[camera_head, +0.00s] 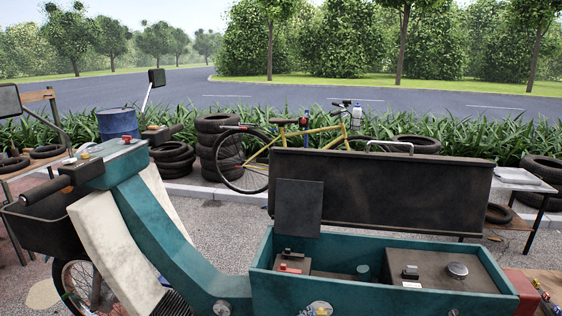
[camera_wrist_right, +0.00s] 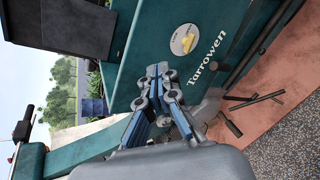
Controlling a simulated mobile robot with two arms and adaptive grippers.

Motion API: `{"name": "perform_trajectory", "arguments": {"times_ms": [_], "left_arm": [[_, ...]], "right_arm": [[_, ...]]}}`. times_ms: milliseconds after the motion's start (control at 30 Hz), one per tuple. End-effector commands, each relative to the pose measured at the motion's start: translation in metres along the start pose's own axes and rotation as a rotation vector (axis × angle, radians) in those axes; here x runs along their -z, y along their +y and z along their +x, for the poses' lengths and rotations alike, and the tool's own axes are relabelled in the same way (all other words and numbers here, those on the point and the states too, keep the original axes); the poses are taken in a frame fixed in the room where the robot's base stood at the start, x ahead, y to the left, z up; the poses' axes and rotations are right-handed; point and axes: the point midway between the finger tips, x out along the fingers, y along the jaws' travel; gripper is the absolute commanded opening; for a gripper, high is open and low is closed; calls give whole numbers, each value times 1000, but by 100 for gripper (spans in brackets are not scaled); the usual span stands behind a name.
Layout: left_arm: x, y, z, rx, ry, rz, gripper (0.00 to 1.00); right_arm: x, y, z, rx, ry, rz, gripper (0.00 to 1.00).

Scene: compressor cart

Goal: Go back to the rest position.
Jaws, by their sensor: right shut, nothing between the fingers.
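My right gripper (camera_wrist_right: 158,72) shows in the right wrist view, its fingers together with nothing between them. I cannot tell how far the fingertips are from the panel. In the head view the teal cart body (camera_head: 390,300) has its box open, with the dark lid (camera_head: 385,190) raised behind it. Inside are a brown unit (camera_head: 430,272) and a small red part (camera_head: 290,258). My left gripper is not in view.
The cart's teal front frame (camera_head: 165,235) with handlebar and black basket (camera_head: 40,228) fills the left. Behind stand a yellow bicycle (camera_head: 305,133), stacked tyres (camera_head: 215,145) and a blue drum (camera_head: 117,123). A side table (camera_head: 525,183) is at the right. Open pavement lies behind the cart.

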Motion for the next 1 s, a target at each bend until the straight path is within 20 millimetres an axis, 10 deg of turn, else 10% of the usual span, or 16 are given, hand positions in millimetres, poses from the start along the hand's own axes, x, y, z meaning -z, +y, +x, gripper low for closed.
{"name": "perform_trajectory", "arguments": {"times_ms": [200,400,1000], "left_arm": [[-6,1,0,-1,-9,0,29],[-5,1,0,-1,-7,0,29],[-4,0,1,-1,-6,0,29]], "right_arm": [[14,-140,-45,347,145,684,0],[9,-228,-103,625,113,1198,0],[-10,-320,-198,969,-123,1797,0]]}}
